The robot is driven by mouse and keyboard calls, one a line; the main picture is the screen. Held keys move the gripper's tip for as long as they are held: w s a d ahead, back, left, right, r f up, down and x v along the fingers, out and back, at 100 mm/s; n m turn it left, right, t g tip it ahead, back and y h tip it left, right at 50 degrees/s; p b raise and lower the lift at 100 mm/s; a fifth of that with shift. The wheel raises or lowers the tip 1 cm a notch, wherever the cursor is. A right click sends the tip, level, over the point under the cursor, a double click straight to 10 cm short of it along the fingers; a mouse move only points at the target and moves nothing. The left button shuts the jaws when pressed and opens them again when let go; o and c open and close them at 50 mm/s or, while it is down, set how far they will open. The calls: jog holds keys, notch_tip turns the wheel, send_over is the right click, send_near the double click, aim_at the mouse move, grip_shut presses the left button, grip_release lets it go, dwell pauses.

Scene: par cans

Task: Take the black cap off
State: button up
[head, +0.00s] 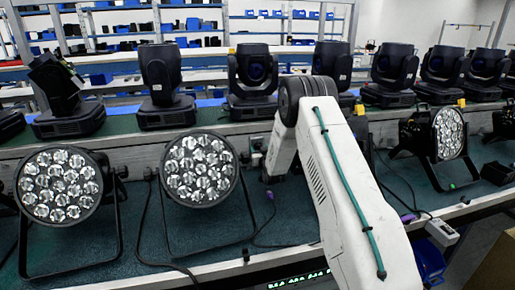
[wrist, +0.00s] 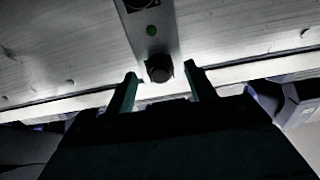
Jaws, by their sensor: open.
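In the wrist view the black cap (wrist: 159,68) is a short dark knob at the lower end of a narrow grey metal panel (wrist: 160,48). My gripper (wrist: 161,72) is open, with one dark green finger on each side of the cap. The cap appears in the gap at the fingertips, with space on both sides; I cannot tell whether it lies within the fingers' depth. In the head view my white arm hides the gripper, and I cannot make out the cap there.
Par cans stand at left (head: 60,186), middle (head: 199,169) and right (head: 448,134) on the dark green bench (head: 150,245). Several black moving-head lights (head: 254,80) line the raised shelf behind. Cables (head: 165,225) lie on the bench. Bare bench shows between the two left par cans.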

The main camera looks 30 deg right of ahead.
grip_shut()
dwell(0.5)
jog(key=shift+v, duration=2.95)
